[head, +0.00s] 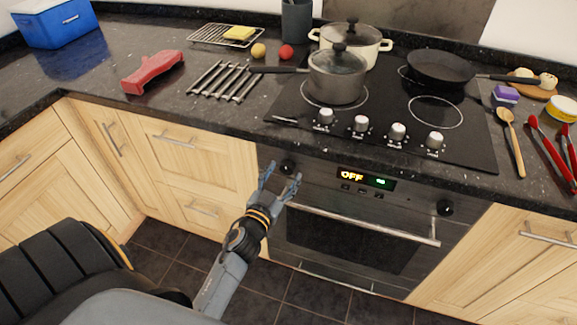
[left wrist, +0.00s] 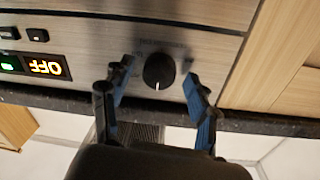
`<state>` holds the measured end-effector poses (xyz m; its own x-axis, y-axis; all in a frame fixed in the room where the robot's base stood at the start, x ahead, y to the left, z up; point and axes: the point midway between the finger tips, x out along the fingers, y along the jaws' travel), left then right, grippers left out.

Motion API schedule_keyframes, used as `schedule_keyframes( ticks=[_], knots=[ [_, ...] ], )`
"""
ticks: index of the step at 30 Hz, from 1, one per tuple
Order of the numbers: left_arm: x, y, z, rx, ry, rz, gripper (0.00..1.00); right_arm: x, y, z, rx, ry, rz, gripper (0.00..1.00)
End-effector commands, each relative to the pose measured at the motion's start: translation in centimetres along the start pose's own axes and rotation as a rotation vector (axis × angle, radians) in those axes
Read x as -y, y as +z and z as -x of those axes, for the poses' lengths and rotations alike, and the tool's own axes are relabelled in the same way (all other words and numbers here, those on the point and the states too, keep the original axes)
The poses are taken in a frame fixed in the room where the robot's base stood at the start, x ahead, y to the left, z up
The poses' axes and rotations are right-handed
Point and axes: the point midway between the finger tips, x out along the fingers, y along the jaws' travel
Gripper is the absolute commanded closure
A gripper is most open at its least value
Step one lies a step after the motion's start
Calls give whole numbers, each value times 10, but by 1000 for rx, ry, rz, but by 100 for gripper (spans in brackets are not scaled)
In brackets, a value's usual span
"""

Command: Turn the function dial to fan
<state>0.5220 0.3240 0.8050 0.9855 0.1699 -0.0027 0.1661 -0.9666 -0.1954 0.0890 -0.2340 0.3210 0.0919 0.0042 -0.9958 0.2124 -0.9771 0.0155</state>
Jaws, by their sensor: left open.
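The oven's left dial (head: 287,167) is a round black knob on the front panel, left of the lit display (head: 366,180), which reads OFF. In the left wrist view the dial (left wrist: 159,71) shows a white mark pointing down the picture, toward the counter edge. Small lettering around it is too blurred to read. My left gripper (head: 282,173) is open in front of this dial. In the left wrist view its fingers (left wrist: 158,72) stand on either side of the knob, with gaps to it. My right gripper is not in view.
A second black knob (head: 445,207) sits at the panel's right end. The oven handle (head: 365,224) runs below my left gripper. The counter edge overhangs the panel. A pot (head: 337,78) and a frying pan (head: 440,68) stand on the cooktop above.

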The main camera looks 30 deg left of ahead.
Motion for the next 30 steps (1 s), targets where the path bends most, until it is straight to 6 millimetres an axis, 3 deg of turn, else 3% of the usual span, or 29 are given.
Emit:
schedule_keyframes(
  ticks=[9, 18, 30],
  knots=[
    [0, 0, 0, 0, -1, 1, 40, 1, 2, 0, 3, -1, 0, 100],
    [0, 0, 0, 0, -1, 1, 95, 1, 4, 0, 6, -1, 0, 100],
    [0, -1, 0, 5, 0, -78, 95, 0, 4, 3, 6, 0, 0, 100]
  ],
)
